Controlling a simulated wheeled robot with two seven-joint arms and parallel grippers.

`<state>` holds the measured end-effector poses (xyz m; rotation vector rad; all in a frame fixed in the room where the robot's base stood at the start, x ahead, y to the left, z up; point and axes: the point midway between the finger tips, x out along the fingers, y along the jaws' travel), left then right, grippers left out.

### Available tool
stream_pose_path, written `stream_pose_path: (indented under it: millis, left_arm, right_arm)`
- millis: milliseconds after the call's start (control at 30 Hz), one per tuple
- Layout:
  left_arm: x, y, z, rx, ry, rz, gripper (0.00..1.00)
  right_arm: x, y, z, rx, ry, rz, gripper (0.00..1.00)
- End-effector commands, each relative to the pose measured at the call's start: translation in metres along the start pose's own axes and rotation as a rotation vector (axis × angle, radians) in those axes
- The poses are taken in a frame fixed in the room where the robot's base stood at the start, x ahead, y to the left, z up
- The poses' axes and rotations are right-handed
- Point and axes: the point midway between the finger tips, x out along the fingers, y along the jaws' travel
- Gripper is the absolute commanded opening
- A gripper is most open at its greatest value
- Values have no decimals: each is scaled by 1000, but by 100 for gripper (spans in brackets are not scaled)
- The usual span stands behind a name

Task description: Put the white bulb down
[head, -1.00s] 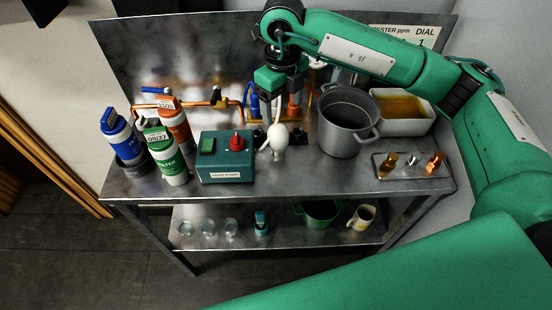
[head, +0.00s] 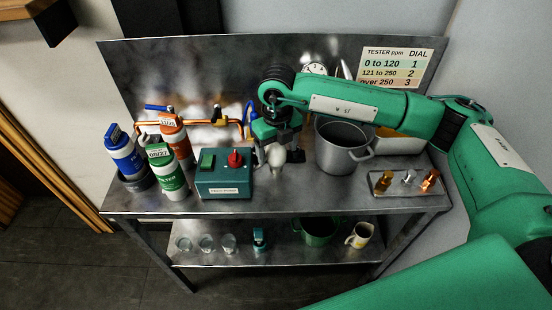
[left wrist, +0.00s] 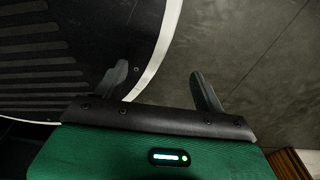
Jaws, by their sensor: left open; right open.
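The white bulb (head: 277,157) is at the middle of the steel bench, just right of the pump box, with its narrow end pointing down. I cannot tell whether it rests on the bench top. My right gripper (head: 280,146) is open directly above and around the bulb's upper part; its fingers partly hide the bulb's surroundings. My left gripper (left wrist: 163,80) is open and empty in the left wrist view, over the dark floor beside my base.
The teal pump box (head: 224,175) with a red knob stands left of the bulb. Filter canisters (head: 168,168) stand further left. A grey pot (head: 342,150) is close on the right, then a tray (head: 408,188) of small fittings. The bench front is clear.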

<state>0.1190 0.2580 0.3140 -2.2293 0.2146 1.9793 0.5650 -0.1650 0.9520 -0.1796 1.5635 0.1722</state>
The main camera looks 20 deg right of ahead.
Motion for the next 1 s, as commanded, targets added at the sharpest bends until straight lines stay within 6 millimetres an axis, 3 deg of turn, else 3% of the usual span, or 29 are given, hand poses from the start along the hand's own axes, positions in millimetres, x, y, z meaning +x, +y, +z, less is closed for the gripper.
stream_pose_path:
  millis: [300, 533, 567, 800, 867, 1000]
  left_arm:
    - [-8, 2, 19, 3, -13, 2, 71]
    - [-7, 2, 19, 3, -14, 2, 71]
    - [-7, 2, 19, 3, -13, 2, 71]
    - [-7, 2, 18, 3, -12, 2, 71]
    - [-7, 2, 18, 3, -12, 3, 71]
    - [-7, 2, 18, 3, -12, 3, 71]
  right_arm:
    - [40, 1, 6, 0, 2, 0, 75]
    - [43, 1, 6, -1, 0, 0, 75]
    - [43, 1, 6, -1, 0, 0, 73]
    - [42, 1, 6, -1, 0, 0, 26]
    - [42, 1, 6, -1, -1, 0, 22]
    - [42, 1, 6, -1, -1, 0, 21]
